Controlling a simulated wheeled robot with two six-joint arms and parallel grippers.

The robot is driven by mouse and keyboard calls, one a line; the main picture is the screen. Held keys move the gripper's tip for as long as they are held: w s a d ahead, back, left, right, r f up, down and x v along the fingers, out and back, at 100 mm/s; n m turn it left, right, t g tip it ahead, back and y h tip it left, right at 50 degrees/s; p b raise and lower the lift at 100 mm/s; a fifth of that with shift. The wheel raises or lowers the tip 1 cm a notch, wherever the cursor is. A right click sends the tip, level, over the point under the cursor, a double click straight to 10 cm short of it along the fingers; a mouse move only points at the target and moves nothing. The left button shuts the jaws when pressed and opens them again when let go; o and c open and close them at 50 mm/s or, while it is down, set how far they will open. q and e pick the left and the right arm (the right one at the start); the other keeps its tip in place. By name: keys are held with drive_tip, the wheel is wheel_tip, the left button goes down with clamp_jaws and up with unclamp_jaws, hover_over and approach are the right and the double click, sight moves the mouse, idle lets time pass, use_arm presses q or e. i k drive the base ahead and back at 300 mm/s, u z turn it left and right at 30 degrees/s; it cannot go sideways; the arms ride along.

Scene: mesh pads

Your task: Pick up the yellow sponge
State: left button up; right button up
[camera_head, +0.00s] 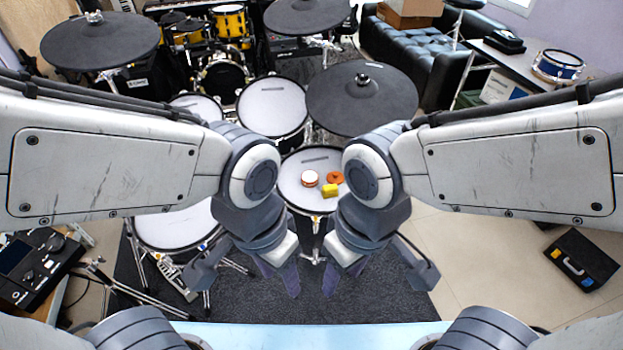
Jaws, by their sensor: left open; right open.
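The yellow sponge (330,190) is a small yellow block lying on the white mesh drum pad (301,202) in the middle of the view. It lies just below an orange ring-shaped item (336,178) and right of a small round red and white item (310,179). My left gripper (280,279) is open and empty, lower in the picture than the sponge and to its left. My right gripper (341,279) is open and empty, below the sponge in the picture. Neither gripper touches the sponge. My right arm stands close to the pad's right side and hides part of it.
Other mesh pads surround this one, one behind (272,107) and one at left (175,225). A dark cymbal pad (361,97) overhangs behind the sponge's pad. Metal stands and a pedal (176,286) are at lower left. The dark carpet (375,300) in front is mostly clear.

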sight(330, 191)
drive_tip(key=z, duration=0.25)
drive_tip(key=i, duration=1.05)
drive_tip(key=u, duration=0.15)
